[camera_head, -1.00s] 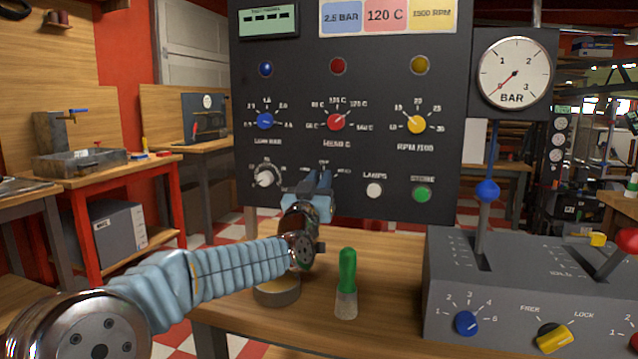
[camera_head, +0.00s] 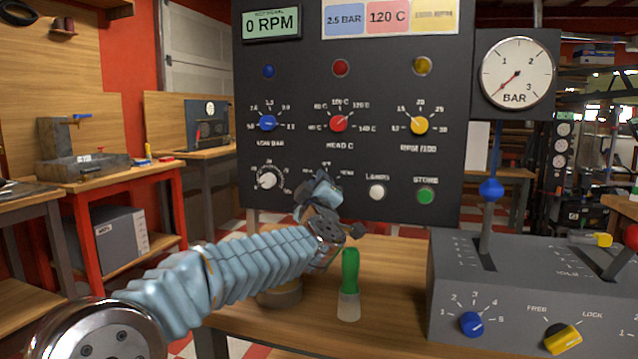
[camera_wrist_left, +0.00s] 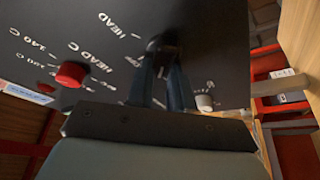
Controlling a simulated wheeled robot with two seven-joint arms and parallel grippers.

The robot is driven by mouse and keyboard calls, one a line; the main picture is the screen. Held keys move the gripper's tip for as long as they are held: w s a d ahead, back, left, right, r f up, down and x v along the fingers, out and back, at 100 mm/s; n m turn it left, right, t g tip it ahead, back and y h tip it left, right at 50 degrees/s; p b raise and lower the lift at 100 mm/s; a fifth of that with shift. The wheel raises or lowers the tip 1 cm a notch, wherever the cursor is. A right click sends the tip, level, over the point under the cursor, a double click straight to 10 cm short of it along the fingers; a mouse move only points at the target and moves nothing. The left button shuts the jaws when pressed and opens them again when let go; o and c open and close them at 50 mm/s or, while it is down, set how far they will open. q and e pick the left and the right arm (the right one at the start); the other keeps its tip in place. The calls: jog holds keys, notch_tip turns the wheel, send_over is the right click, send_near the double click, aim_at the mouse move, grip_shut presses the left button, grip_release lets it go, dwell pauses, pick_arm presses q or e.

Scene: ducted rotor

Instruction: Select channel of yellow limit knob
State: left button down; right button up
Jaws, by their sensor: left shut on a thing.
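The yellow limit knob (camera_head: 419,125) is on the dark panel (camera_head: 380,90), right of the red knob (camera_head: 338,124) and above the "RPM /100" label. My left gripper (camera_head: 324,188) is at the panel, below the red knob. In the left wrist view my left gripper (camera_wrist_left: 166,62) is shut on a dark selector knob (camera_wrist_left: 168,42), mostly hidden between the fingers. Labels, one reading HEAD, surround this knob. The display (camera_head: 271,24) at the panel's top left reads 0 RPM. The right gripper is not in view.
A white lamps button (camera_head: 377,192) and a green button (camera_head: 425,195) sit right of my gripper. A green-handled tool (camera_head: 350,270) stands on the bench in front. A grey lever console (camera_head: 500,290) with blue and yellow knobs stands at the right.

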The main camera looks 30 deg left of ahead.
pick_arm(q)
jog(key=shift+a+n+g+p, duration=0.1)
jog(key=shift+n+g+p, duration=0.3)
jog(key=shift+n, duration=1)
jog(key=shift+f, duration=0.1)
jog(key=c, duration=1)
grip_release()
jog(key=b+v, duration=0.2)
jog(key=v, duration=1.1)
jog(key=shift+s+d, duration=0.3)
